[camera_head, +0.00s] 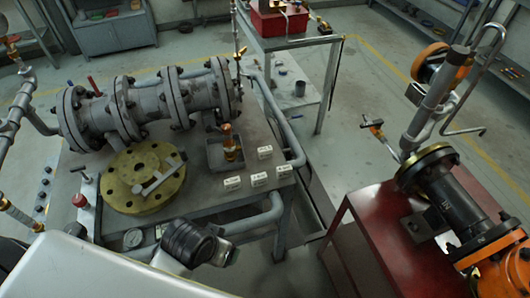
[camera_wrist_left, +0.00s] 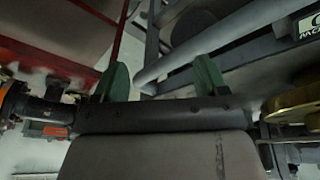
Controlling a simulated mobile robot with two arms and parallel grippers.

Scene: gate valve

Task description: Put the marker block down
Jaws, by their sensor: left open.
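Several small white marker blocks with dark lettering stand on the grey bench: one at the front left (camera_head: 231,184), one beside it (camera_head: 259,179), one to the right (camera_head: 284,171) and one behind (camera_head: 264,152). My left gripper (camera_head: 228,256) is in front of the bench's front edge, low in the head view and apart from these blocks. In the left wrist view its two green fingers (camera_wrist_left: 162,78) are spread, with no block between them. My right gripper is not in view.
A yellow flange (camera_head: 124,182) lies left of the blocks, and a small grey tray (camera_head: 222,154) stands behind them. A grey pipe (camera_head: 240,224) runs along the bench front. A red stand (camera_head: 385,240) with a black pipe assembly is at right.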

